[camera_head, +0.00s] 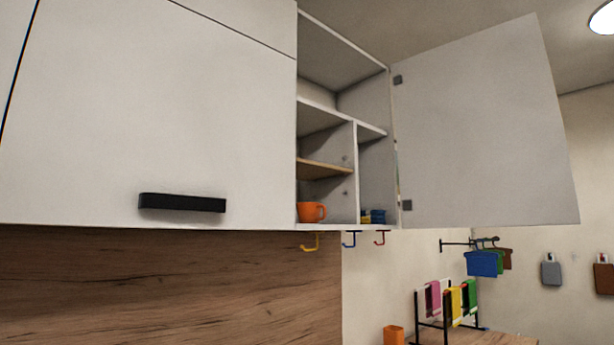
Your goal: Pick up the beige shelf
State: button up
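The beige shelf (325,169) is a thin wood-coloured board inside the open wall cabinet, in the left compartment. It lies level between the cabinet's side and a white upright divider (357,175). An orange cup (311,212) stands on the cabinet floor below it. The left end of the shelf is hidden behind the closed cabinet front. Nothing shows resting on the shelf. My gripper is not in view.
The open cabinet door (480,125) swings out to the right. A closed front (160,110) with a black handle (182,203) is at left. Blue and yellow items (373,216) sit right of the divider. Coloured hooks (311,243) hang below. A towel rack (447,305) stands lower right.

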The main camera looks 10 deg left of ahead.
aim_at(306, 170)
jog(key=i+l+u, duration=0.1)
jog(key=u, duration=0.45)
jog(key=i+l+u, duration=0.3)
jog(key=l, duration=0.3)
jog(key=i+l+u, duration=0.3)
jog(key=l, duration=0.4)
jog(key=i+j, duration=0.05)
